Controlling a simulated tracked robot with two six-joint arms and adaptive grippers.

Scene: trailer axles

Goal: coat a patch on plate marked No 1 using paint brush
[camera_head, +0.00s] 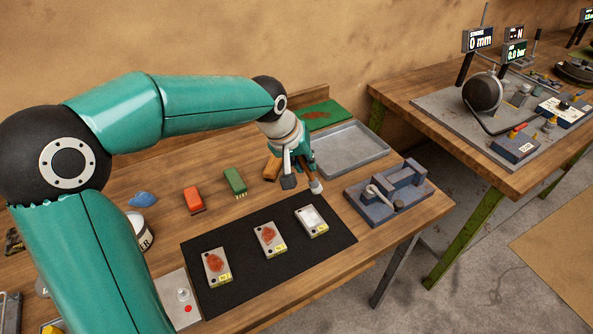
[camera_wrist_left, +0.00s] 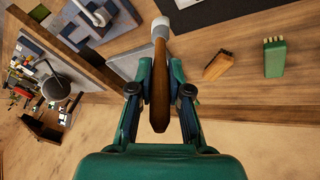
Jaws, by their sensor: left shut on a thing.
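My left gripper (camera_head: 301,174) is shut on a paint brush; the wrist view shows that gripper (camera_wrist_left: 160,78) around the brush's brown wooden handle (camera_wrist_left: 158,95), with its pale metal ferrule (camera_wrist_left: 160,29) pointing away. Three small grey plates with yellow labels lie on the mat: a near-left plate (camera_head: 224,280) and a middle plate (camera_head: 278,251) with rusty patches, and a right plate (camera_head: 318,229) with a whitish patch. The label numbers are too small to read.
A grey tray (camera_head: 350,150) and blue fixture (camera_head: 388,192) stand right. A white can (camera_head: 137,233) is partly hidden by my arm.

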